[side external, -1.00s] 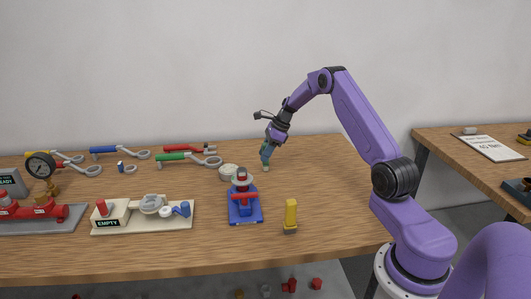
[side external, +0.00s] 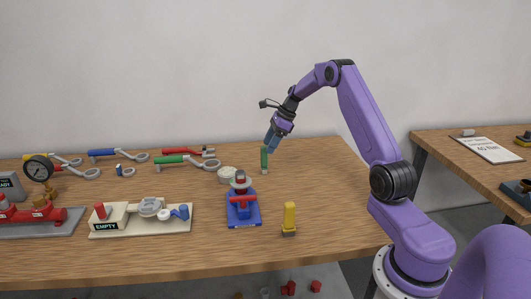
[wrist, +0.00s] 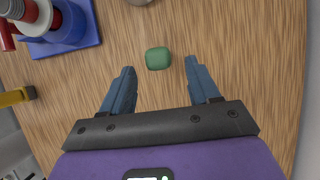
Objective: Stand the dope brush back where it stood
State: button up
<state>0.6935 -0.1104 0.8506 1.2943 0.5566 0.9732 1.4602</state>
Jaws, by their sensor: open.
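The dope brush appears to be the slim green-handled piece (side external: 264,158) standing upright on the bench beside a pale round tin (side external: 228,175). In the wrist view its green top end (wrist: 158,58) shows from above, just beyond and between my fingertips. My gripper (side external: 271,147) is above it and slightly to its right in the side view. The two blue fingers (wrist: 160,74) are spread apart with nothing between them, and bare wood shows on both sides of the green top. The brush's lower end is small and hard to make out.
A red valve on a blue base (side external: 243,208) stands in front, with a yellow upright piece (side external: 289,218) to its right. Coloured wrenches (side external: 182,160) lie at the back left. A cream tray marked EMPTY (side external: 142,220) is at front left. The bench right of the brush is clear.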

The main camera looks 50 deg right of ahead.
jog(key=v, duration=0.6)
jog(key=a+r+n+g, duration=0.25)
jog(key=a+n, duration=0.55)
jog(key=a, duration=0.8)
jog(key=s+a+r+n+g+h, duration=0.2)
jog(key=s+a+n, duration=1.2)
jog(key=s+a, duration=0.4)
jog(key=s+a+f+n+h, duration=0.1)
jog(key=s+f+n, duration=0.1)
jog(key=s+n, duration=1.5)
jog(key=s+t, duration=0.1)
jog(key=s, duration=0.2)
jog(key=shift+a+n, duration=0.3)
jog(key=shift+a, duration=0.1)
jog(key=shift+r, duration=0.1)
